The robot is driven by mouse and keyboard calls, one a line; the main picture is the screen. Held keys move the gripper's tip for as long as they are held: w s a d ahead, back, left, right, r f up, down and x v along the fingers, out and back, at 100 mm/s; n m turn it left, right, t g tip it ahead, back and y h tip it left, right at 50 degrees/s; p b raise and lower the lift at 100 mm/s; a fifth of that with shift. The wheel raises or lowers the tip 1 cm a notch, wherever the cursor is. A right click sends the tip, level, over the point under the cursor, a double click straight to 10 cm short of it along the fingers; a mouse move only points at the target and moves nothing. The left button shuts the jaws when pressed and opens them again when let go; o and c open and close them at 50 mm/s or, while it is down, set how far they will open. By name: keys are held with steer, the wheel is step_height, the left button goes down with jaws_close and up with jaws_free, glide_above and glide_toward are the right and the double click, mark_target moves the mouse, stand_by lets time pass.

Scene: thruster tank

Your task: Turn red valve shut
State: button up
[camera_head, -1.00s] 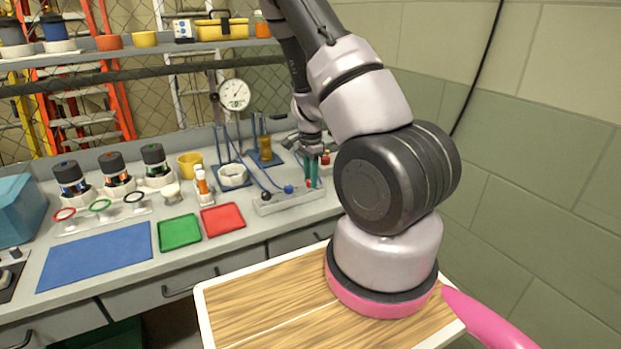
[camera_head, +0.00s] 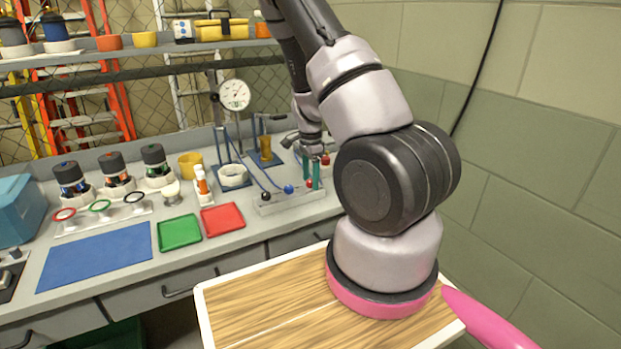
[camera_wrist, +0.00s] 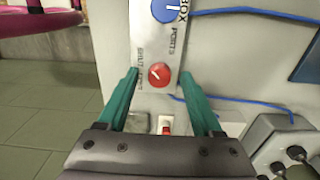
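The red valve (camera_wrist: 159,75) is a round red knob with a white mark, on a light panel strip lettered "SHUT" and "PORTS" in the wrist view. In the head view the red valve (camera_head: 309,184) is at the right end of the low manifold (camera_head: 290,204). My gripper (camera_wrist: 160,77) is open, with one teal finger on each side of the knob. Gaps show between the knob and both fingers; I cannot tell how deep the tips reach. In the head view my gripper (camera_head: 316,172) points down at the manifold's right end.
A blue knob (camera_wrist: 168,10) is farther along the strip, and a black knob (camera_head: 265,195) is at the manifold's left end. A small red switch (camera_wrist: 167,126) lies between the fingers' bases. Blue tubing (camera_wrist: 245,12) runs close to the strip. A pressure gauge (camera_head: 235,95) stands behind.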

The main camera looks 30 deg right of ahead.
step_height(320, 180, up, 11)
stand_by(0.5)
stand_by(0.4)
step_height(320, 180, up, 9)
steer(key=n+t+y, duration=0.2)
steer(key=n, duration=0.1)
glide_above(310, 181)
steer(key=s+a, duration=0.2)
steer(key=a, duration=0.3)
steer(key=s+a+r+n+t+y, duration=0.1)
steer(key=s+a+r+n, duration=0.25)
steer(key=r, duration=0.55)
steer(key=s+a+r+n+t, duration=0.2)
steer(key=s+r+n, duration=0.1)
steer(key=s+r, duration=0.2)
steer(key=s+a+r+n+t+h, duration=0.1)
steer(key=s+r+n, duration=0.3)
steer(key=s, duration=0.5)
steer(key=shift+s+a+r+t, duration=0.25)
steer(key=shift+a+r+t, duration=0.35)
steer(key=shift+a+r, duration=0.4)
steer(key=shift+d+r, duration=0.15)
